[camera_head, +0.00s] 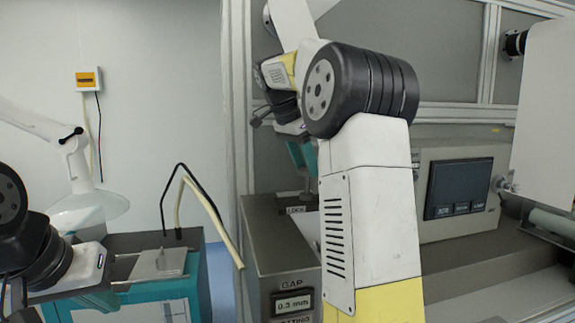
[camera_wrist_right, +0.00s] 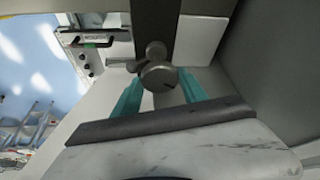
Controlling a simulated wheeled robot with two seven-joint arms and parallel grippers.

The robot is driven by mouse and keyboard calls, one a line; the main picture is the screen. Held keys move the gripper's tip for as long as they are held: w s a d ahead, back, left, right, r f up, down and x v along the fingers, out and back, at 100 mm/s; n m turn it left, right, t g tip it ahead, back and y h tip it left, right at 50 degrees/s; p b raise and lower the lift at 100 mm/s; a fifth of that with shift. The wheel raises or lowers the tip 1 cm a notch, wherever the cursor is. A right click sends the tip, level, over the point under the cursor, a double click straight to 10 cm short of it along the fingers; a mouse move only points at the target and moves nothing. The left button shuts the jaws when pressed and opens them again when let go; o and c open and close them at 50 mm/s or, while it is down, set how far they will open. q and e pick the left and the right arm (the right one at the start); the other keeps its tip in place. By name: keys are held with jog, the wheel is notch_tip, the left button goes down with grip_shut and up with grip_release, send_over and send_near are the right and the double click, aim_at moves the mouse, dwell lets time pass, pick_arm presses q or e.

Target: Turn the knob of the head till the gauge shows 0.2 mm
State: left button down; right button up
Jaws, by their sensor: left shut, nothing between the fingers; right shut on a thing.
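The round metal knob (camera_wrist_right: 158,76) of the head shows in the right wrist view, with a dark mark on its face. The teal fingers of my right gripper (camera_wrist_right: 160,88) are shut on it, one on each side. My left gripper (camera_head: 101,301) is shut and empty at lower left, away from the head.
A teal-fronted cabinet with a grey top (camera_head: 125,243) stands at left. A dark screen (camera_head: 460,187) sits in a grey panel right of my right forearm. A white sheet (camera_head: 547,110) hangs at far right. Metal frame posts (camera_head: 237,120) rise behind.

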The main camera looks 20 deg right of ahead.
jog(key=m, duration=0.2)
jog(key=m+g, duration=0.2)
jog(key=m, duration=0.1)
jog(key=shift+w+m, duration=0.25)
jog(key=shift+m, duration=0.05)
dwell(0.5)
jog(key=o, duration=1.1)
